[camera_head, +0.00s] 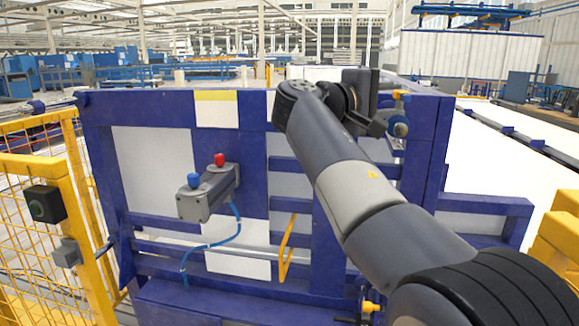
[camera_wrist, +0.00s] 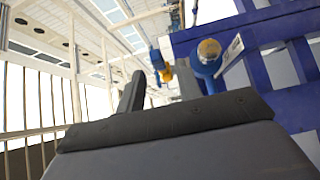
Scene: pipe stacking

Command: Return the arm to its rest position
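My gripper (camera_wrist: 162,77) shows in the wrist view with its two dark fingers apart and nothing held between them. In the head view my arm reaches from the lower right up to the middle top, in front of the blue frame (camera_head: 250,215). No pipe can be made out in either view. A blue cylinder with a gold-coloured end (camera_wrist: 208,52) is just right of the fingers in the wrist view.
A grey box with a red and a blue button (camera_head: 208,192) is mounted on the frame, with a blue cable below. A yellow mesh fence (camera_head: 50,240) stands at the left. Yellow blocks (camera_head: 560,235) are at the right edge. Pale floor is open beyond the frame at right.

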